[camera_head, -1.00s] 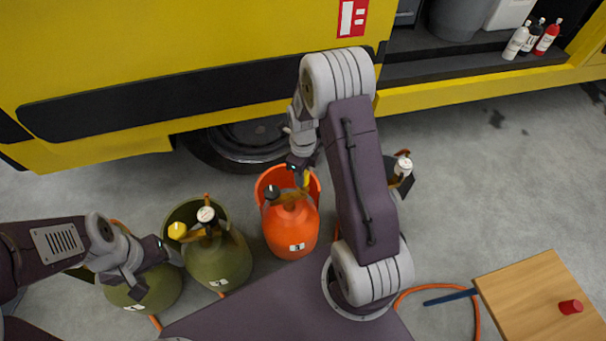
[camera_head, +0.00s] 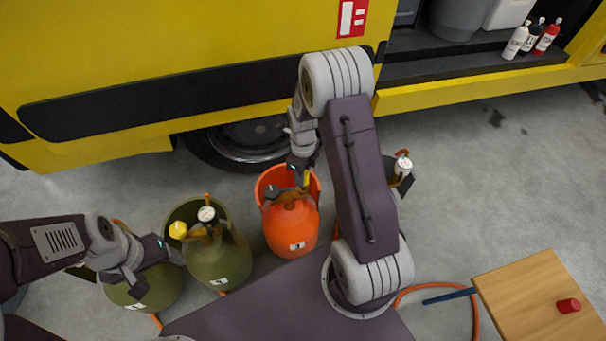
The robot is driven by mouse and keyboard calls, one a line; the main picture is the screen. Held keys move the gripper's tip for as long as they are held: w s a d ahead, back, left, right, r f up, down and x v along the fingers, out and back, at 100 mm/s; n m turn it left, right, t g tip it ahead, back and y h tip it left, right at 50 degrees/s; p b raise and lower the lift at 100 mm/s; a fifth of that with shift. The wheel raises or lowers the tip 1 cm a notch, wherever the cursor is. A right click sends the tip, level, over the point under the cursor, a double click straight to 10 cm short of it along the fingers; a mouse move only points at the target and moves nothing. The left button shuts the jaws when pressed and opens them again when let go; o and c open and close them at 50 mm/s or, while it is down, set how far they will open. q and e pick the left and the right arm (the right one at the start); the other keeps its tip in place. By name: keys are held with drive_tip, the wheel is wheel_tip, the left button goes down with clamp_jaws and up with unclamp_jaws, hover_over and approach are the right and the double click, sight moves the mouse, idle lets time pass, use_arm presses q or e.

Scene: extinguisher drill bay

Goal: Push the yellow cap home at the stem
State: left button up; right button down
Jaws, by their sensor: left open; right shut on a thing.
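The yellow cap (camera_head: 178,230) sits at the end of a brass side stem on the valve of an olive extinguisher (camera_head: 221,262). I cannot tell whether it is fully seated. My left gripper (camera_head: 172,251) is open just below the cap, and I see no clear contact. My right gripper (camera_head: 302,172) is shut at the yellow-brown valve handle of an orange extinguisher (camera_head: 290,228); its own wrist partly hides the grip.
Another olive extinguisher (camera_head: 150,291) stands under my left wrist. A white-topped valve (camera_head: 403,165) shows right of my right arm. A wooden table (camera_head: 530,290) bears a red cap (camera_head: 568,305). The yellow vehicle (camera_head: 180,50) closes off the back.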

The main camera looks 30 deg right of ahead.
drive_tip(key=shift+f+b, duration=0.6)
drive_tip(key=shift+f, duration=0.6)
drive_tip(key=shift+r, duration=0.1)
drive_tip(key=shift+p, duration=0.35)
drive_tip(key=shift+f+b, duration=0.45)
drive_tip(key=shift+f, duration=0.35)
drive_tip(key=c, duration=1)
unclamp_jaws()
drive_tip(key=shift+o, duration=0.2)
